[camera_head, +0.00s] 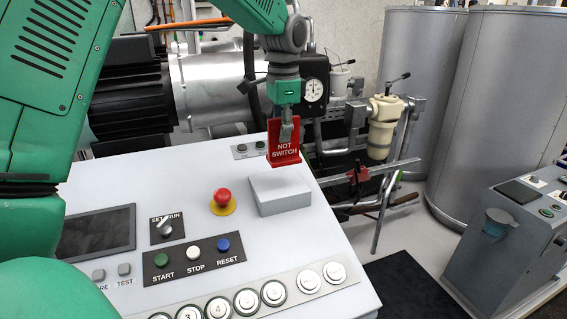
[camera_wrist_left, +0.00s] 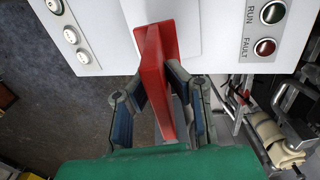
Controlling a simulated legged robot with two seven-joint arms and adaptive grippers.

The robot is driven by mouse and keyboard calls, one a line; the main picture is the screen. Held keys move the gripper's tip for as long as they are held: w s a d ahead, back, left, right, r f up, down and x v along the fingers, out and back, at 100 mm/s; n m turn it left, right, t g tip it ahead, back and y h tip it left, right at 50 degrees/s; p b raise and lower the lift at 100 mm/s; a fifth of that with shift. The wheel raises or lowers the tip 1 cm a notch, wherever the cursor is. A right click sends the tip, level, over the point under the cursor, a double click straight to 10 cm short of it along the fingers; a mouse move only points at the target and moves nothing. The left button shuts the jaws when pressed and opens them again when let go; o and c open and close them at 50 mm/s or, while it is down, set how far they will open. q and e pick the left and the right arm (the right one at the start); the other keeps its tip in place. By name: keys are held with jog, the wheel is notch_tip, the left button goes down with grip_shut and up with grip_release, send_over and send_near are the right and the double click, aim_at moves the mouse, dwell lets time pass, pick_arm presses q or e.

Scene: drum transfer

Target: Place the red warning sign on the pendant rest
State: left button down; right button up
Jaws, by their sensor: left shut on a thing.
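The red warning sign (camera_head: 284,150) is upright, with the white words "NOT" and "SWITCH" readable; my gripper hides its upper part. My left gripper (camera_head: 287,128) points down and is shut on the sign's top. In the left wrist view the red sign (camera_wrist_left: 160,65) stands between the two fingers of the left gripper (camera_wrist_left: 160,98). A plain light grey block (camera_head: 280,196), which looks like the pendant rest, is on the console top. In the head view the sign appears just behind this block; I cannot tell whether they touch. My right gripper is not in view.
The sloping console (camera_head: 120,185) carries a red emergency button (camera_head: 223,197), a selector switch (camera_head: 163,227), a dark screen (camera_head: 95,232) and several push buttons. Pipes and a pale valve (camera_head: 383,125) stand behind its right edge. Large grey drums (camera_head: 500,110) stand at the right.

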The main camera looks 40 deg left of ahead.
aim_at(281, 156)
pick_arm(q)
jog(key=a+f, duration=0.1)
jog(key=f, duration=0.1)
jog(key=a+f, duration=0.1)
jog(key=f, duration=0.1)
jog(key=a+f, duration=0.1)
jog(key=f, duration=0.2)
jog(key=shift+p, duration=0.4)
jog(key=shift+d, duration=0.25)
jog(key=shift+d+r, duration=0.1)
jog(key=shift+d, duration=0.9)
jog(key=c, duration=1.6)
grip_release()
jog(key=shift+a+f, duration=0.2)
jog(key=shift+a, duration=0.35)
jog(key=shift+a+f, duration=0.15)
jog(key=shift+a, duration=0.4)
jog(key=r, duration=0.2)
jog(key=d+r+b, duration=0.1)
jog(key=r, duration=0.2)
jog(key=d+r, duration=0.1)
jog(key=r, duration=0.2)
notch_tip(281, 156, up, 5)
jog(key=shift+f+b, duration=0.1)
jog(key=shift+b, duration=0.25)
jog(key=shift+a, duration=0.1)
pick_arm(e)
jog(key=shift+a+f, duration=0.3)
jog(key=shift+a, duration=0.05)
